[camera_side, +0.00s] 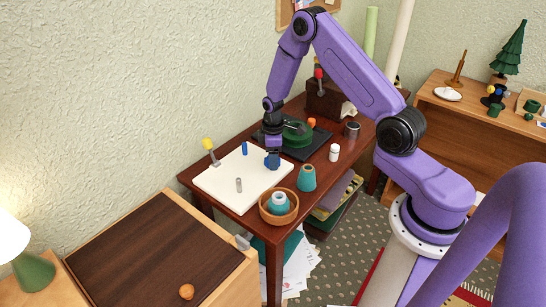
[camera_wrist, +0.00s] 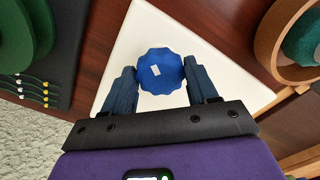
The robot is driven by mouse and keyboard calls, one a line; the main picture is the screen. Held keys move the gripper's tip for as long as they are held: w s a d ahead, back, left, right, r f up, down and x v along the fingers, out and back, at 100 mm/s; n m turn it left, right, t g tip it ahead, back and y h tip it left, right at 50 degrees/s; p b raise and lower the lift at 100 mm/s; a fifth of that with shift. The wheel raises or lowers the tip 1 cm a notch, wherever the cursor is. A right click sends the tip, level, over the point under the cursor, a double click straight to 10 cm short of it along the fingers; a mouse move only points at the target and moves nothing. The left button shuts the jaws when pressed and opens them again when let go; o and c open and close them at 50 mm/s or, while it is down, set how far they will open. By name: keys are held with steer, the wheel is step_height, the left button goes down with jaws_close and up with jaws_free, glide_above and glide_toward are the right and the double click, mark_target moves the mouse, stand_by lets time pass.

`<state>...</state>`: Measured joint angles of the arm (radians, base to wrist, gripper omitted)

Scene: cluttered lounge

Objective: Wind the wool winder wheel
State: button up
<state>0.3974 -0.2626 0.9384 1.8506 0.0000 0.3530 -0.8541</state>
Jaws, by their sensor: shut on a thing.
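A blue scalloped knob (camera_wrist: 160,71) with a small white label shows in the wrist view, over the white board. My gripper (camera_wrist: 160,80) is shut on it, one dark blue finger on each side. In the side view my gripper (camera_side: 272,162) points down at the right part of the white board (camera_side: 225,188), and its fingers hide the knob. A green round wheel (camera_side: 297,136) lies on a dark base behind my gripper; part of it shows in the wrist view (camera_wrist: 25,35). I cannot tell which of these is the winder wheel.
The board also carries a yellow-topped lever (camera_side: 208,145), a blue peg (camera_side: 244,148) and a grey peg (camera_side: 239,185). A white bottle (camera_side: 334,153) and a grey can (camera_side: 352,130) stand right.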

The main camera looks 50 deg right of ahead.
steer(key=o, duration=1.1)
steer(key=shift+c, duration=0.2)
step_height(320, 180, up, 17)
steer(key=shift+r, duration=0.2)
